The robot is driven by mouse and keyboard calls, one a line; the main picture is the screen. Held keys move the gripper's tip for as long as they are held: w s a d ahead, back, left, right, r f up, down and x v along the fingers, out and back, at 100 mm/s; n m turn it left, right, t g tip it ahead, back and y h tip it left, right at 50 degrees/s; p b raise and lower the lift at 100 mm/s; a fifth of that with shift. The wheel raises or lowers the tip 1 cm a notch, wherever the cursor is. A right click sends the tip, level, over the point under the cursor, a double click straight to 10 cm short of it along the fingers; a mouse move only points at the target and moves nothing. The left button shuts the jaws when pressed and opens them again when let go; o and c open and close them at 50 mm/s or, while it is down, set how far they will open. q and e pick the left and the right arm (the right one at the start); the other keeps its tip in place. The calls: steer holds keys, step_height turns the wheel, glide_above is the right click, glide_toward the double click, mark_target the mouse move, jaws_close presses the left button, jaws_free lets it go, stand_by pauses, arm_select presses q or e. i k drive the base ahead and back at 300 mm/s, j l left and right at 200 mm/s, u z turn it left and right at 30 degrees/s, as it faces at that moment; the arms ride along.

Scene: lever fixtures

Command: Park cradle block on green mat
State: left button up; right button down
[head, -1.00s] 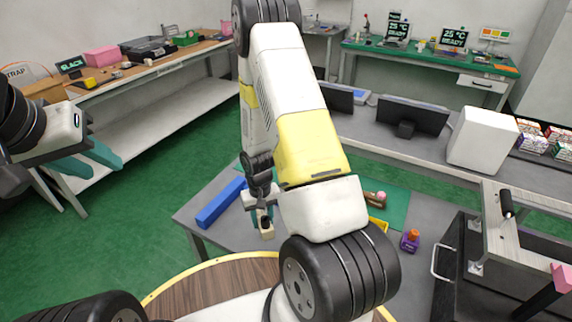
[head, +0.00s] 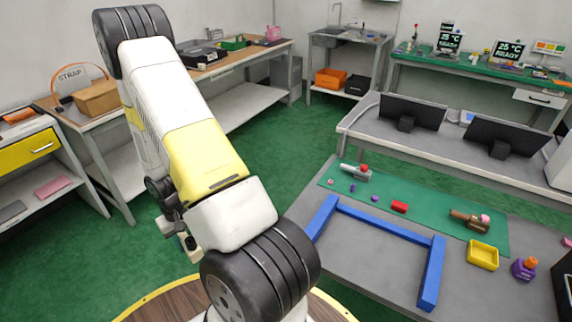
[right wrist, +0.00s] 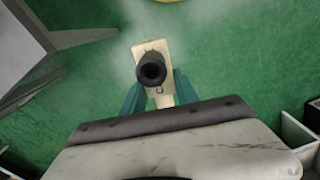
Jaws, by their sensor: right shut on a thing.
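The cradle block is a small pale beige block (right wrist: 146,50) with a dark round cup-like part on it, seen close up in the right wrist view. My right gripper (right wrist: 155,92) is shut on it, with teal fingers on either side. In the head view the right gripper (head: 183,228) and the block (head: 192,244) show small beyond my arm, over the green floor and left of the table. The green mat (head: 425,210) lies along the far part of the grey table, well to the right of the gripper. My left gripper is out of view.
A blue three-sided frame (head: 385,224) lies on the table in front of the mat. On the mat are a grey-and-red piece (head: 355,172), a red block (head: 399,207) and a brown piece (head: 465,217). A yellow tray (head: 482,256) and purple item (head: 523,269) stand right.

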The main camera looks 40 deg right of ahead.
mark_target(417, 189)
steer(key=i+j+u, duration=0.25)
steer(key=i+u, duration=0.3)
steer(key=i, duration=0.15)
steer(key=i+z, duration=0.3)
steer(key=i, duration=0.35)
steer(key=i+l+z, duration=0.15)
steer(key=i+z, duration=0.45)
steer(key=z, duration=0.2)
steer(key=i+z, duration=0.3)
steer(key=z, duration=0.15)
steer(key=i+j+z, duration=0.2)
steer(key=z, duration=0.2)
steer(key=i+l+z, duration=0.15)
steer(key=i+z, duration=0.6)
steer(key=i, duration=0.15)
steer(key=i+j+z, duration=0.15)
steer(key=i+z, duration=0.45)
steer(key=z, duration=0.15)
steer(key=i+z, duration=0.45)
steer(key=z, duration=0.3)
steer(key=i+l+z, duration=0.1)
steer(key=i+z, duration=0.15)
steer(key=z, duration=0.2)
steer(key=i+z, duration=0.25)
steer(key=z, duration=0.25)
steer(key=i+j, duration=0.4)
steer(key=j, duration=0.15)
